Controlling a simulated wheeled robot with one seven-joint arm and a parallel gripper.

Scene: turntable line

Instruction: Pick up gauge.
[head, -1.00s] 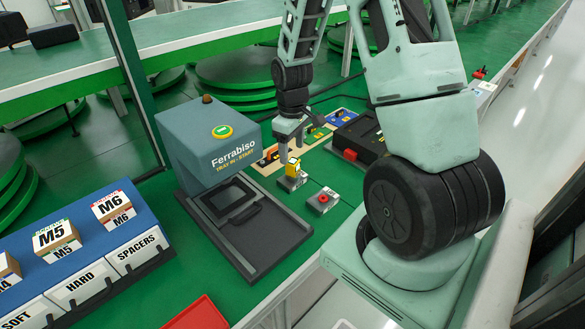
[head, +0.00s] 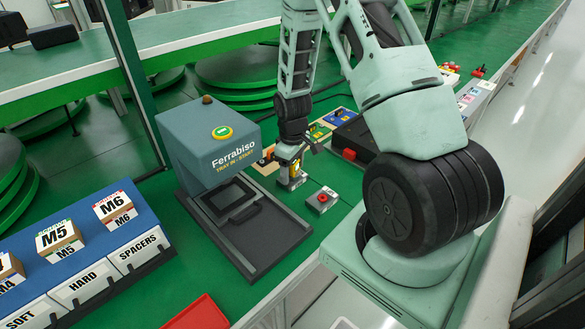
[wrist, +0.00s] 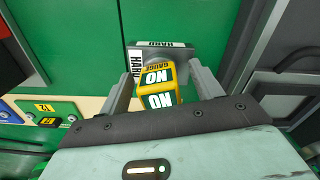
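The gauge (wrist: 158,86) is a yellow block with white-on-green "NO" labels. It stands on a grey base with "HARD" labels (wrist: 165,45), and in the head view the gauge (head: 296,169) is partly hidden by my gripper (head: 291,163). In the wrist view my gripper (wrist: 160,88) is open, with one finger on each side of the gauge. Narrow gaps seem to show between the fingers and the yellow block, so I see no clear grip.
A grey Ferrabiso machine (head: 212,140) with a dark tray bed stands left of my gripper. A small grey box with a red button (head: 322,198) is just right. A dark case (head: 358,140) lies behind. A blue bin rack (head: 80,235) is at left.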

